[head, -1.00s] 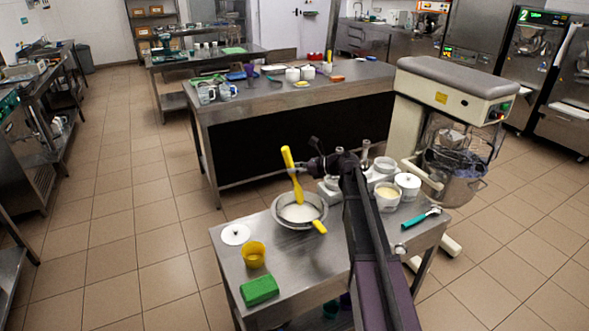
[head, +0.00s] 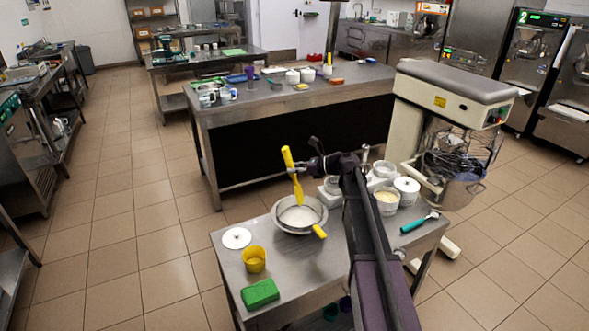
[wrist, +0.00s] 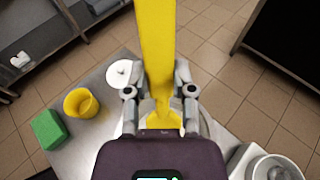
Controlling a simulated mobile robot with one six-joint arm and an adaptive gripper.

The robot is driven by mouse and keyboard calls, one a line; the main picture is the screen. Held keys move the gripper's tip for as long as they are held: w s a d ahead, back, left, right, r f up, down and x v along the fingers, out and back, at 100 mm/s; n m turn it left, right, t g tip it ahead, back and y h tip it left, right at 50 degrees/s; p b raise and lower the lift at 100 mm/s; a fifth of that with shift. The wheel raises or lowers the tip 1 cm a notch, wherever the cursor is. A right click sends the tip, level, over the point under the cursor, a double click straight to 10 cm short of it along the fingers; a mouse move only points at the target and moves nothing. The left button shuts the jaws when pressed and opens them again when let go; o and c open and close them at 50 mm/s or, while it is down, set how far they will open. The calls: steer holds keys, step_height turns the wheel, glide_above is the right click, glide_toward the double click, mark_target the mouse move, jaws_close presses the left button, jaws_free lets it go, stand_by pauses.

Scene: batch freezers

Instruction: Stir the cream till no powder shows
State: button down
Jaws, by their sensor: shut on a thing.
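A steel bowl (head: 279,220) stands on the near steel table and holds white cream (head: 299,215). Whether loose powder lies on the cream is too small to tell. My gripper (head: 299,173) is shut on a yellow spatula (head: 289,160), also seen in the wrist view (wrist: 158,45) rising between the fingers of my gripper (wrist: 162,75). The spatula stands nearly upright, slightly tilted, its lower end inside the bowl. Its tip is not clearly visible. A second yellow piece (head: 319,231) shows at the bowl's front right rim. In the wrist view my gripper hides most of the bowl.
On the near table (head: 232,268) are a white lid (head: 236,238), yellow cup (head: 253,260) and green sponge (head: 260,293) at left. White tubs (head: 387,203) and a teal-handled tool (head: 416,223) are at right. A stand mixer (head: 456,93) stands beyond the table's right end.

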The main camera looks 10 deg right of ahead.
steer(key=shift+r+p, duration=1.2)
steer(key=shift+r, duration=0.25)
